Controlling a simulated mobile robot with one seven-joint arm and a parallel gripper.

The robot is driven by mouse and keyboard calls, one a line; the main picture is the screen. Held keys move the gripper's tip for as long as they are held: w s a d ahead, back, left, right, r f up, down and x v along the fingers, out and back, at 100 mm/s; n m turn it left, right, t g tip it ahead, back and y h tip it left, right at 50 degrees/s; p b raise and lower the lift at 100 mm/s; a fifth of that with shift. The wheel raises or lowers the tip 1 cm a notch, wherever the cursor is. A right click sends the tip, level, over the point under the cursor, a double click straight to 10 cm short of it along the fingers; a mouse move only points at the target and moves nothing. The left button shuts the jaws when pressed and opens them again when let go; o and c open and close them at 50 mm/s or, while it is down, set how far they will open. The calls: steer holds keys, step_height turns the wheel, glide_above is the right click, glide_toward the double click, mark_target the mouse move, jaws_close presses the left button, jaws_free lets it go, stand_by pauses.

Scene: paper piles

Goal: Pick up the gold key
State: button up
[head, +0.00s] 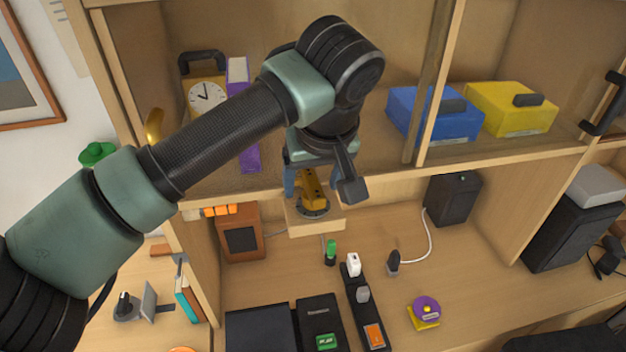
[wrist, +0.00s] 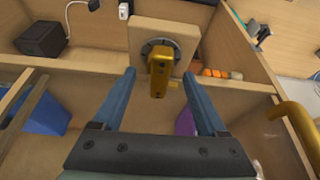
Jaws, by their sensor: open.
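The gold key (head: 311,190) stands in a dark round plate (head: 313,209) on a wooden block (head: 316,227) below the shelf edge. In the wrist view the key (wrist: 160,72) is at upper centre, its thick end facing the camera, with the plate behind it. My gripper (head: 308,184) is open, with its blue fingers on either side of the key. In the wrist view the gripper (wrist: 159,76) has a finger to the left and right of the key, with gaps visible. Contact cannot be seen. The key's far end is hidden.
The shelf edge (head: 375,180) runs close to my gripper. A purple box (head: 250,160), a clock (head: 207,95) and a blue box (head: 433,115) stand on the shelf. A power strip (head: 365,310) lies below. Another curved gold piece (wrist: 300,130) is at right in the wrist view.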

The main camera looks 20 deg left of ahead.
steer(key=shift+w+f, duration=0.1)
steer(key=shift+f, duration=0.2)
steer(key=shift+c, duration=0.3)
jaws_close()
steer(key=shift+r, duration=0.1)
